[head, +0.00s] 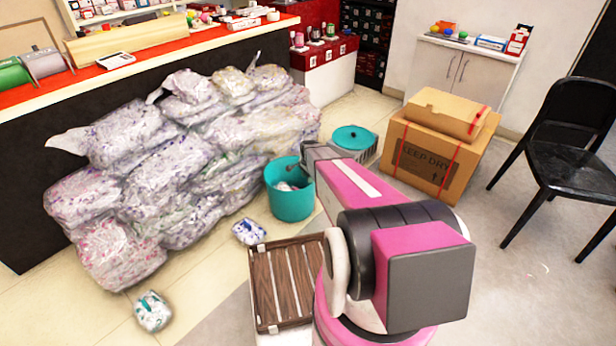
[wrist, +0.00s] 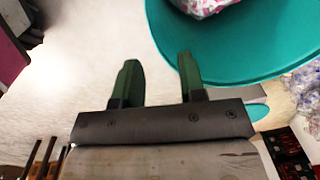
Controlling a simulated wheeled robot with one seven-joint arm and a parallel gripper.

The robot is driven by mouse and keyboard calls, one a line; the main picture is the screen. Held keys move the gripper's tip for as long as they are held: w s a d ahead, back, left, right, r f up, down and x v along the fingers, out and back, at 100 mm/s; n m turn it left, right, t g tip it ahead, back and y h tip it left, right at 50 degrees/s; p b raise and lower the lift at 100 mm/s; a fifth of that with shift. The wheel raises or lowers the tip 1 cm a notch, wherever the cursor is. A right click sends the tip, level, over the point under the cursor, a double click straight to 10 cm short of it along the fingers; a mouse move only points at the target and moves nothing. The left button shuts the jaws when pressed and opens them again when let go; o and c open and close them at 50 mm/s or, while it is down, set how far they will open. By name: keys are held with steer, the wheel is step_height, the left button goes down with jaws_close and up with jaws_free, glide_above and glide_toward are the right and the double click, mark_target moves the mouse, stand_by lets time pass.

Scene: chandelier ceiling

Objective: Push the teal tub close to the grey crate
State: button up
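The teal tub (head: 288,203) stands upright on the floor beside the heap of bags, with pale wrapped contents in it. In the wrist view its teal wall (wrist: 235,50) fills the upper right. A grey ribbed container with a round teal top (head: 353,139) stands behind and right of the tub, apart from it and partly hidden by my arm; it is the only grey crate-like thing I see. My gripper (wrist: 157,65) has two green fingers spread apart with nothing between them. Its right finger overlaps the tub's edge in the wrist view; contact cannot be told.
A large heap of stuffed clear bags (head: 180,160) lines the counter on the left. A brown slatted crate (head: 290,280) is in front, with small packets (head: 249,231) nearby. A cardboard box (head: 430,160) and black chair (head: 570,150) stand right. Floor between box and chair is clear.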

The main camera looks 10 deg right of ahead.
mark_target(308, 187)
steer(key=f, duration=1)
steer(key=shift+w+a+f, duration=0.1)
steer(key=shift+w, duration=0.1)
jaws_close()
